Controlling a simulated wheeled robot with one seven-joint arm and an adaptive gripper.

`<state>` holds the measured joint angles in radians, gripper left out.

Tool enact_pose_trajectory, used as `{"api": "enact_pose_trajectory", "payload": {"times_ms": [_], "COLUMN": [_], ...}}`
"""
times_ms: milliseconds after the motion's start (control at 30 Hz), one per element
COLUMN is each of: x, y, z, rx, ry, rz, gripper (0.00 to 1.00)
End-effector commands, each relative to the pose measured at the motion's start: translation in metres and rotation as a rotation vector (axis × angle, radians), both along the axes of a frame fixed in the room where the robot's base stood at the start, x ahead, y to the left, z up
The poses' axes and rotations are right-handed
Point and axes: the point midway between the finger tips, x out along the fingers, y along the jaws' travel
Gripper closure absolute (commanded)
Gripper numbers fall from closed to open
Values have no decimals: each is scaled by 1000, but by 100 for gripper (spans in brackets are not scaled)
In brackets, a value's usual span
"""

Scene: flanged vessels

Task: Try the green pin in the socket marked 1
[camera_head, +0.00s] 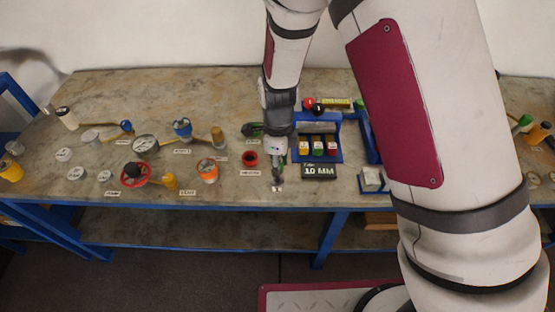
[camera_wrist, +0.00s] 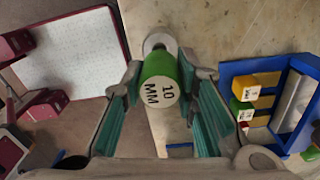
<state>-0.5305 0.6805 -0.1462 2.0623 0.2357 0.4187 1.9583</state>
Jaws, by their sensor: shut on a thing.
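My gripper (camera_wrist: 160,88) is shut on the green pin (camera_wrist: 157,68) in the wrist view, a finger on either side. The pin's white end face reads "10 MM". A grey round piece (camera_wrist: 159,42) shows just beyond the pin; I cannot tell whether it is part of the pin or a separate thing. In the head view my gripper (camera_head: 278,172) is low near the table's front edge, and the pin is too small to make out. No socket with a readable 1 shows in either view.
A red-rimmed cup (camera_head: 249,159) is close on the left. Several vessels and labels fill the table's left half.

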Motion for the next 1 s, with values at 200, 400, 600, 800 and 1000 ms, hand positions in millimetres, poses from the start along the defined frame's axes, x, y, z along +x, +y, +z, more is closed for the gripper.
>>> {"api": "enact_pose_trajectory", "payload": {"times_ms": [200,400,600,800,1000], "x": [0,0,0,0,1], "y": [0,0,0,0,0], "z": [0,0,-1,-4,-6], "rx": [0,0,0,0,1], "ry": [0,-1,0,-1,-1], "rz": [0,0,0,2,1], "gripper": [100,100,100,100,100]}}
